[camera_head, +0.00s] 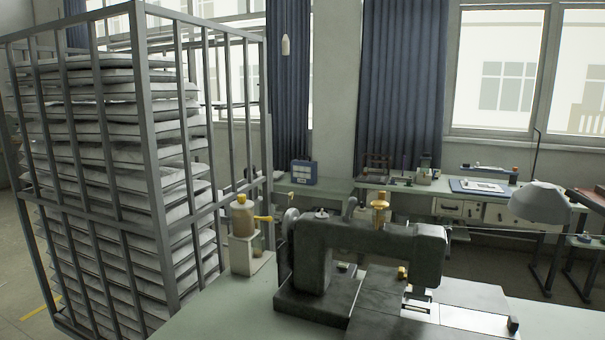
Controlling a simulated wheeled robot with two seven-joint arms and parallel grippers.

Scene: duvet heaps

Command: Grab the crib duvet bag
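A tall stack of flat, grey-white folded duvets or bags (110,165) fills a metal cage rack at the left of the head view. I cannot tell which of them, if any, is the crib duvet bag. The rack's bars cover parts of the stack. Neither of my grippers shows in this view.
The grey barred rack (158,150) stands close on the left. A dark sewing machine (365,250) sits on a pale table (225,315) in front, beside a small bottle-like device (243,222). A long workbench (400,187) with tools and a lamp (540,203) runs along the windows.

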